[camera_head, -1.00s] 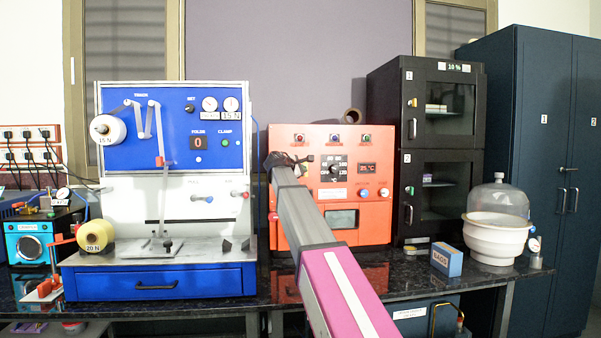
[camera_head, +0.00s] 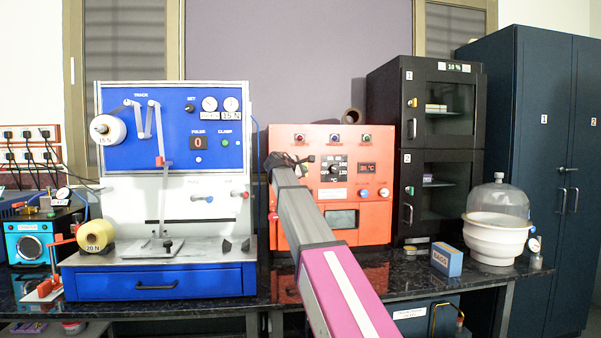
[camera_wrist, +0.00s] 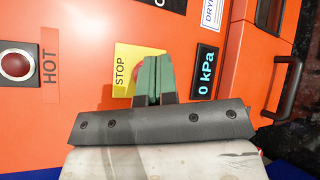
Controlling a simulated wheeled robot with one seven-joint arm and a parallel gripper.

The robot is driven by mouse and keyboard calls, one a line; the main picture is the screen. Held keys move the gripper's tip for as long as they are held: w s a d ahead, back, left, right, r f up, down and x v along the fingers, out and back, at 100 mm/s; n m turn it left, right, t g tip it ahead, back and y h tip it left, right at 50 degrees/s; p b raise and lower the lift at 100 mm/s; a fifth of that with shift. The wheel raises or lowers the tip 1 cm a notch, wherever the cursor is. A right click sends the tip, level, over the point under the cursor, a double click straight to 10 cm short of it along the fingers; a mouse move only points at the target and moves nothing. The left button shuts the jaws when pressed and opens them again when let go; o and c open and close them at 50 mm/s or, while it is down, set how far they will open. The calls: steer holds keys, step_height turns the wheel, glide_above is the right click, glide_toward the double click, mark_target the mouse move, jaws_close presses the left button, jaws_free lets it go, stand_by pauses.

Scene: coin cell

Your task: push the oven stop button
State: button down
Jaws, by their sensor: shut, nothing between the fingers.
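The oven (camera_head: 355,225) is the orange box at the middle of the bench in the head view, partly covered by my arm. In the wrist view, its orange panel (camera_wrist: 60,115) fills most of the picture. A yellow STOP label (camera_wrist: 122,68) lies on the panel, with a sliver of the red stop button (camera_wrist: 136,72) showing beside my fingers. My gripper (camera_wrist: 153,62) is shut and empty, its green fingertips over the label's right part. They hide most of the button; I cannot tell whether they touch it. In the head view, my gripper (camera_head: 278,160) is at the oven's left part.
In the wrist view, a HOT lamp (camera_wrist: 16,66) is left, a 0 kPa display (camera_wrist: 206,70) right, and a dark handle (camera_wrist: 290,90) far right. A blue-and-white machine (camera_head: 160,180) stands left of the oven; a black cabinet (camera_head: 445,150) stands right.

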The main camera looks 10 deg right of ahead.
steer(key=shift+s, duration=0.1)
steer(key=s, duration=0.5)
steer(key=shift+s, duration=0.4)
